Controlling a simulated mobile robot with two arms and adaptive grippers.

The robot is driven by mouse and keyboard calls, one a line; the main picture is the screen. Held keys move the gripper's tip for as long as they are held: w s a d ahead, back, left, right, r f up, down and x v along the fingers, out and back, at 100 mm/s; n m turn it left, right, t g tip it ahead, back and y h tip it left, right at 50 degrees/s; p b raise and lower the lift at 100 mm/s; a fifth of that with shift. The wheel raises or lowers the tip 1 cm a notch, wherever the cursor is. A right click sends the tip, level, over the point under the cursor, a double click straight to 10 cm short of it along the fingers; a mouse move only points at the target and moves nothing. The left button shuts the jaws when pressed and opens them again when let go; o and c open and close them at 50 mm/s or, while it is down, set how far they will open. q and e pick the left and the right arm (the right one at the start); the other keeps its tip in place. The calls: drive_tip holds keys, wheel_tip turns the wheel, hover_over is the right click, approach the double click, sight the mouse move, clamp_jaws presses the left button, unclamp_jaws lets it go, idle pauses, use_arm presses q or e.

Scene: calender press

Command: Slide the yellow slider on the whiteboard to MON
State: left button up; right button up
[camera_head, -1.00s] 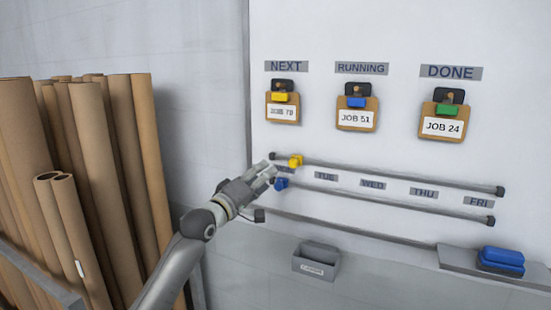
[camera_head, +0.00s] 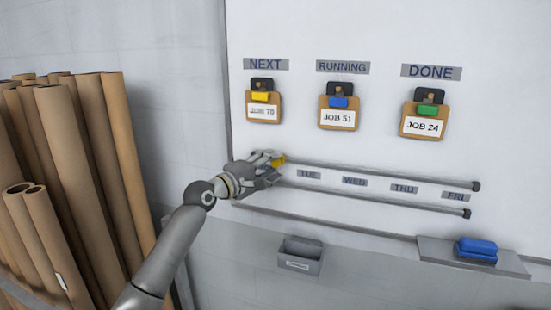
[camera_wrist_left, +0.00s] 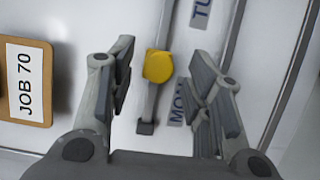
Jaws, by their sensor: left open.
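The yellow slider (camera_head: 279,160) sits on the upper rail (camera_head: 390,174) of the whiteboard, near its left end. In the left wrist view the yellow slider (camera_wrist_left: 158,66) shows between the open fingers of my left gripper (camera_wrist_left: 165,85), without visible contact. The MON label (camera_wrist_left: 178,103) lies beside the rail there, nearer the rail's end stop (camera_wrist_left: 146,127) than the slider, and is partly covered by a finger. My right gripper is not in view.
The TUE label (camera_head: 308,174), WED label (camera_head: 354,182), THU label (camera_head: 403,189) and FRI label (camera_head: 456,197) run rightward between two rails. Job cards hang above. A grey bin (camera_head: 301,256) and a blue eraser (camera_head: 477,249) are below. Cardboard tubes (camera_head: 75,150) stand at left.

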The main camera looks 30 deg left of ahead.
use_arm(q)
drive_tip(key=shift+w+d, duration=0.2)
drive_tip(key=shift+w, duration=0.95)
clamp_jaws()
